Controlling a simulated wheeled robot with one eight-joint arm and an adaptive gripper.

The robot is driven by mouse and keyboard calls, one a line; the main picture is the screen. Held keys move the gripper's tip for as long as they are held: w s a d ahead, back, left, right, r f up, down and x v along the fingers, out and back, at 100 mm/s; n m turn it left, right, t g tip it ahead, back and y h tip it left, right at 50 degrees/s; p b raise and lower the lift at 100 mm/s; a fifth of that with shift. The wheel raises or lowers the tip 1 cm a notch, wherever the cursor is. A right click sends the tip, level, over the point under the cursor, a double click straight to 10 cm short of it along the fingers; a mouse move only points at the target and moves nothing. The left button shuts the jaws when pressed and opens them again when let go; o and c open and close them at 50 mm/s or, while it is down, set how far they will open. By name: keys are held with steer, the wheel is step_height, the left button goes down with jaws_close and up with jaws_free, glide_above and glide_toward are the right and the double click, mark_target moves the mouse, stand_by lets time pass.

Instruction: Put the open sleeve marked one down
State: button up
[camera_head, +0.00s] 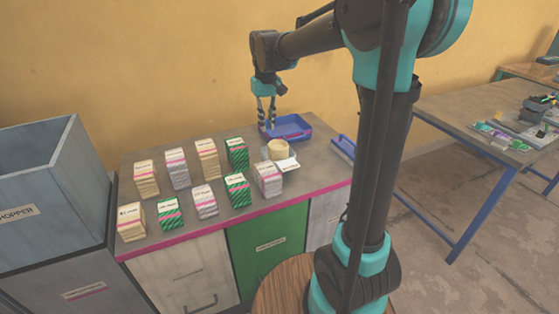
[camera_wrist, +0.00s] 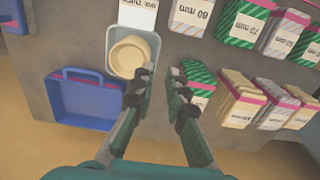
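My gripper (camera_head: 267,122) hangs over the back of the counter by the blue tray. In the wrist view my gripper (camera_wrist: 160,72) has its fingers apart, with nothing seen between them. Several banded sleeves (camera_head: 207,158) stand in two rows on the counter, some cream, some grey, some green-striped. In the wrist view a green-striped sleeve (camera_wrist: 197,76) is just right of the fingertips. A beige round piece (camera_wrist: 128,54) sits in a small grey tray (camera_wrist: 156,48) left of the fingertips. Its white card (camera_wrist: 137,14) reads "ONE TWEN…", partly cut off. I cannot tell which sleeve is marked one.
The blue tray (camera_head: 304,127) with a handle lies at the counter's back right; it also shows in the wrist view (camera_wrist: 60,106). A grey hopper (camera_head: 30,180) stands left of the counter (camera_head: 240,212). Another table (camera_head: 450,110) with equipment is at right.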

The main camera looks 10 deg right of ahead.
mark_target(281, 161)
step_height(281, 161, down, 16)
steer(key=shift+f, duration=0.1)
stand_by(0.5)
jaws_close()
stand_by(0.3)
